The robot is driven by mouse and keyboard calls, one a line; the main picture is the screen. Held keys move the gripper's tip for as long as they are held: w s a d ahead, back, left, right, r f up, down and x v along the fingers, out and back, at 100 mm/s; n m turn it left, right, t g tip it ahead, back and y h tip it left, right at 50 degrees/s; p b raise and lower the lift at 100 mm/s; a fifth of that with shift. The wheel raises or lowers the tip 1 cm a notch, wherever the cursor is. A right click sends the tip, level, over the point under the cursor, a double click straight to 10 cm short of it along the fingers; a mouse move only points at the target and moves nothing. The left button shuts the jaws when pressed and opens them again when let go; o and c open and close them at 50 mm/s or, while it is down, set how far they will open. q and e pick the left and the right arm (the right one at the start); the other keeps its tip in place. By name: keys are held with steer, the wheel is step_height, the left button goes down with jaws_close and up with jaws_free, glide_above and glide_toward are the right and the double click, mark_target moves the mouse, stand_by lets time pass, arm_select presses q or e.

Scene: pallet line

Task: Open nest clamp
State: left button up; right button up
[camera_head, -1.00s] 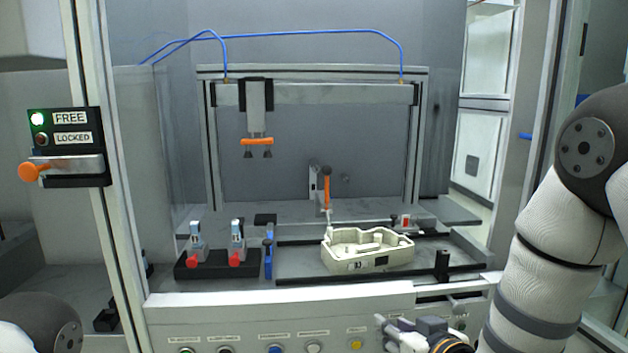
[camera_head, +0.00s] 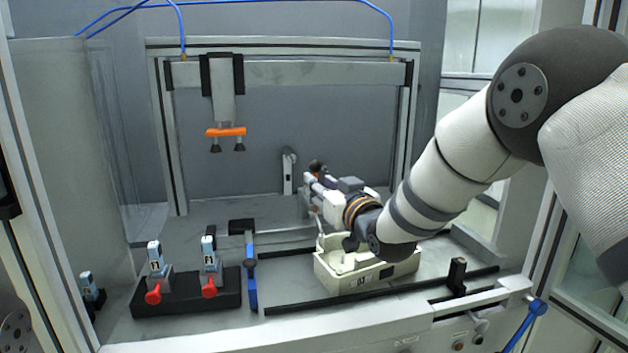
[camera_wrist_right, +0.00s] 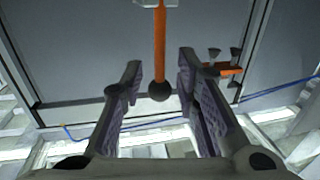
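The nest clamp's orange lever (camera_wrist_right: 159,45) with its black ball knob (camera_wrist_right: 158,91) shows in the right wrist view. In the head view the knob (camera_head: 315,166) shows just behind my right gripper (camera_head: 309,183), which hides most of the lever. My right gripper also shows in the right wrist view (camera_wrist_right: 161,75). Its fingers are open, one on each side of the lever and knob, with gaps visible. A cream housing (camera_head: 340,280) sits in the nest area below my right wrist, partly covered by it. My left gripper is out of view.
A gantry with an orange suction bar (camera_head: 226,132) hangs at the back left. A black block (camera_head: 190,296) with red-knobbed clamps and a blue bar (camera_head: 251,275) stand left of the housing. A black post (camera_head: 457,275) stands at the right front.

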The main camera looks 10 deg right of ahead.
steer(key=shift+x, duration=1.75)
jaws_close()
